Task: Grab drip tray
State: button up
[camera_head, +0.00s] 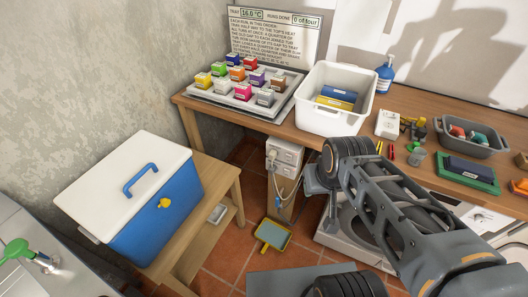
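A small pale grey tray (217,213), which looks like the drip tray, sits low at the right end of the wooden stand's lower shelf, below and right of the blue cooler (155,222). The cooler has a white lid, a blue handle and a yellow tap on its front. A yellow-rimmed pan (272,235) with a grey inside and a short handle lies on the tiled floor; I cannot tell if it is a dustpan. My arm reaches in from the lower right, but my gripper's fingers do not show.
The wooden stand (222,176) bears the cooler. The workbench (300,130) holds a tray of coloured blocks (240,85), a white bin (335,98) and a grey basin (470,136). A socket box with cables (284,160) hangs below it. Some red floor shows around the yellow pan.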

aim_at(276, 236)
jog(key=u, duration=3.6)
jog(key=k, duration=0.6)
jog(key=z, duration=1.6)
jog(key=i, duration=0.45)
jog(key=u, duration=0.1)
